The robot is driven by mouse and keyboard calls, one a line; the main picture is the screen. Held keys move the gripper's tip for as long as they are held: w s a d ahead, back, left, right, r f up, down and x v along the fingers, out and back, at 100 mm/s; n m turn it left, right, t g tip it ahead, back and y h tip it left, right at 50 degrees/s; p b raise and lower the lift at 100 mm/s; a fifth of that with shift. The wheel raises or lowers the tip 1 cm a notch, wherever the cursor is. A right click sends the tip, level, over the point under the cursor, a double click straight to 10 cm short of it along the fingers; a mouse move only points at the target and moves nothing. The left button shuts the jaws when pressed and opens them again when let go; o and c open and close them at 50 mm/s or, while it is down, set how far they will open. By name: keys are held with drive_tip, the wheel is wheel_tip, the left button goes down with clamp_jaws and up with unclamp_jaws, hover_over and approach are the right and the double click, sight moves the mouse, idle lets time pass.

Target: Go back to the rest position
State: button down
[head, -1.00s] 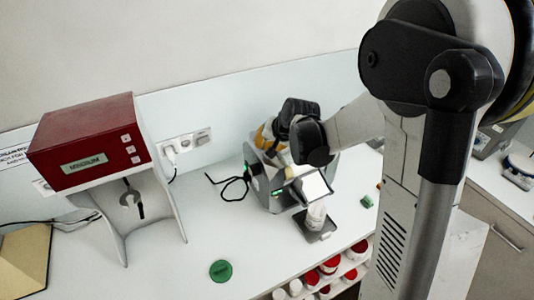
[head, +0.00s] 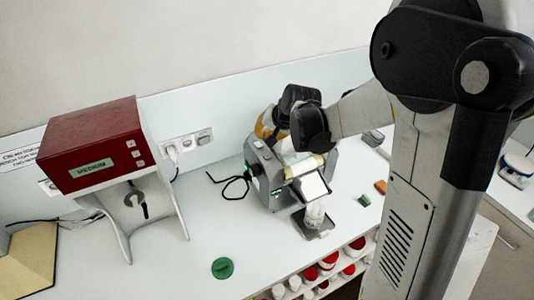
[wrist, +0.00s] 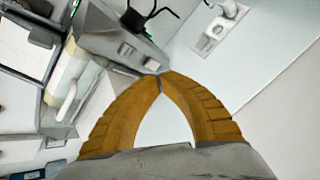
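My gripper (wrist: 160,78) shows in the wrist view with its two yellow fingers bowed and their tips meeting, and nothing is held between them. In the head view a yellow part of my gripper (head: 264,124) shows behind my dark wrist joints, above the back of the grey machine; its fingertips are hidden there. The grey machine (head: 264,176) has a lit green display and a tilted pale screen on its front. A whitish jar (head: 314,217) stands at the front of this machine on a dark plate. I cannot tell whether my gripper touches the machine.
A red-topped dispenser (head: 92,143) stands at left on the white counter (head: 190,262). A green lid (head: 222,268) lies in front. A small green piece (head: 364,200) and an orange one (head: 380,187) lie to the right. Red and white jars (head: 328,261) fill a shelf below. A wall socket (head: 187,143) is behind.

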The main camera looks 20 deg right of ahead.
drive_tip(key=shift+s+f, duration=0.1)
idle(0.6)
drive_tip(key=s+a+f+n+b, duration=0.1)
drive_tip(key=s+f+n+b, duration=0.1)
drive_tip(key=s+f+b, duration=0.3)
drive_tip(key=s+a+f+n+h+b, duration=0.1)
drive_tip(key=s+f+b, duration=0.4)
drive_tip(key=s+b, duration=0.6)
drive_tip(key=s+a+f+n+b, duration=0.2)
drive_tip(key=s+f+b, duration=0.4)
drive_tip(key=s, duration=0.5)
drive_tip(key=shift+a+n+h+b, duration=0.3)
drive_tip(key=shift+n+b, duration=0.4)
drive_tip(key=shift+b, duration=0.5)
drive_tip(key=shift+d, duration=0.1)
idle(3.1)
